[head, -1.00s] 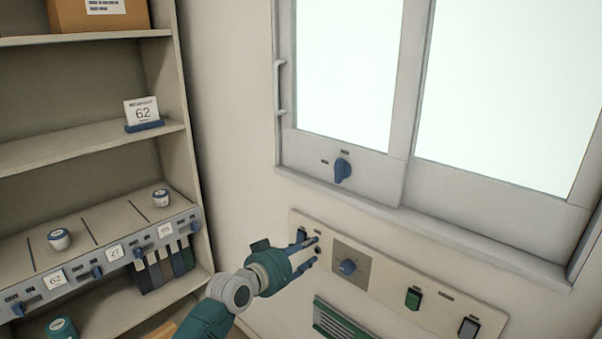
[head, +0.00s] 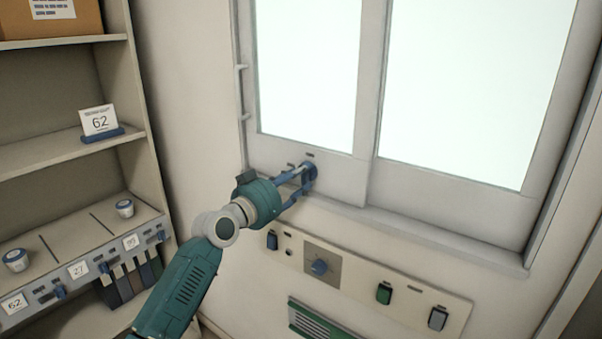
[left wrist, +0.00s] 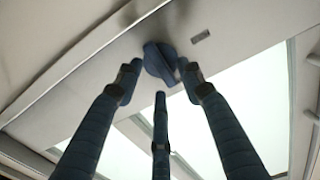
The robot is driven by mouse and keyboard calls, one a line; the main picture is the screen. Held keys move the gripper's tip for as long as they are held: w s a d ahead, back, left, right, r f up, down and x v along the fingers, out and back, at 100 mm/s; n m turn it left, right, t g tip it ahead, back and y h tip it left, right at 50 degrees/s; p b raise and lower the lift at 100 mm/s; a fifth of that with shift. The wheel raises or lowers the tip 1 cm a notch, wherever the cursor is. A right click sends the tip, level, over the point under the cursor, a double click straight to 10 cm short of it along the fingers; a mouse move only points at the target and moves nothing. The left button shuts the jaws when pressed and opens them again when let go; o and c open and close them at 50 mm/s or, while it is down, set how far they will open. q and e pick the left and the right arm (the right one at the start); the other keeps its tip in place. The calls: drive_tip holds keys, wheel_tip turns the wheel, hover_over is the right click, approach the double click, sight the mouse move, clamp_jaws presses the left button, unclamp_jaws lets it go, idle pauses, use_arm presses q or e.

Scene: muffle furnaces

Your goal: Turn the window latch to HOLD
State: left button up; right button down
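The blue window latch (head: 311,171) is a round knob on the lower frame of the left sliding window pane (head: 308,70). Two small dark labels sit by it, one above and one to the left, too small to read. My left gripper (head: 302,181) is at the latch, its fingers pointing at it and partly covering it. In the left wrist view the latch (left wrist: 160,63) lies just beyond the spread fingertips of the left gripper (left wrist: 158,86), with a gap visible around it. Whether any finger touches it I cannot tell. My right gripper is not in view.
Below the window sill is a control panel (head: 345,278) with a blue dial (head: 319,267), a green switch (head: 383,293) and other switches. A window handle (head: 241,95) is at the left frame edge. A shelf unit (head: 135,100) with small jars and number cards stands at left.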

use_arm(q)
drive_tip(key=shift+w+d, duration=0.4)
drive_tip(key=shift+w, duration=0.15)
clamp_jaws()
drive_tip(key=shift+n, duration=0.3)
drive_tip(key=n+p, duration=0.1)
drive_tip(key=n, duration=0.4)
drive_tip(key=n+p, duration=0.2)
drive_tip(key=n, duration=0.4)
drive_tip(key=a+n+p, duration=0.1)
drive_tip(key=n, duration=0.5)
drive_tip(key=shift+w+f, duration=0.15)
drive_tip(key=shift+w, duration=0.15)
drive_tip(key=shift+n, duration=0.3)
